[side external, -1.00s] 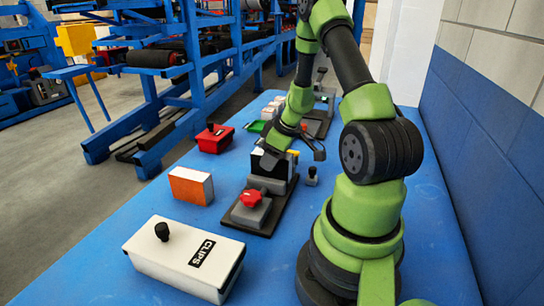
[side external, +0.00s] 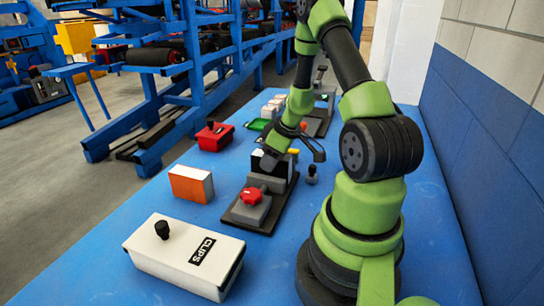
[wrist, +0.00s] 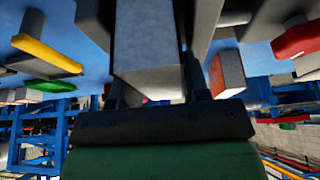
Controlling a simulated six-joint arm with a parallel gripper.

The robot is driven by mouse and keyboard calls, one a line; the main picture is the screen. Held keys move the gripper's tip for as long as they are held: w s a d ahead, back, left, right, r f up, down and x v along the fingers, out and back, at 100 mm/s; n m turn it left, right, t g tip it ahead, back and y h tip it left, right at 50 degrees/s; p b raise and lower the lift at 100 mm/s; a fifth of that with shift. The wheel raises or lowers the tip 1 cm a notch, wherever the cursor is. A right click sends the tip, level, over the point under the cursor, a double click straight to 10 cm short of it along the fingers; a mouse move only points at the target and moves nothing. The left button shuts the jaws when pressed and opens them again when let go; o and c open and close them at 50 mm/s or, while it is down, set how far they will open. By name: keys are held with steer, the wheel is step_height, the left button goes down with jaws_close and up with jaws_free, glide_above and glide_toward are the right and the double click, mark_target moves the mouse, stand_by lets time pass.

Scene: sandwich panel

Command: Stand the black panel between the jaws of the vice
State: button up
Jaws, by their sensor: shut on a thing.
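The black panel (side external: 268,163), with a pale edge, is upright under my gripper (side external: 279,150) at the vice in the side view. My gripper is shut on it; the arm and fingers hide part of it. In the wrist view the panel's pale side (wrist: 147,42) shows in front of my gripper (wrist: 150,90). The vice has a dark base (side external: 268,220), grey blocks (side external: 265,183) and a red knob (side external: 251,196). The panel is low at the vice's jaws, but I cannot tell whether it is fully between them or touches the bottom.
An orange-faced panel (side external: 190,184) stands left of the vice. A white CLIPS box (side external: 183,257) is in front, and a red box (side external: 215,137) is behind. A small dark knobbed item (side external: 312,175) stands right of the vice. The blue table is clear between them.

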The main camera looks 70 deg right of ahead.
stand_by(0.3)
steer(key=o, duration=1.4)
steer(key=shift+c, duration=0.2)
steer(key=shift+r, duration=0.1)
steer(key=shift+r, duration=4.15)
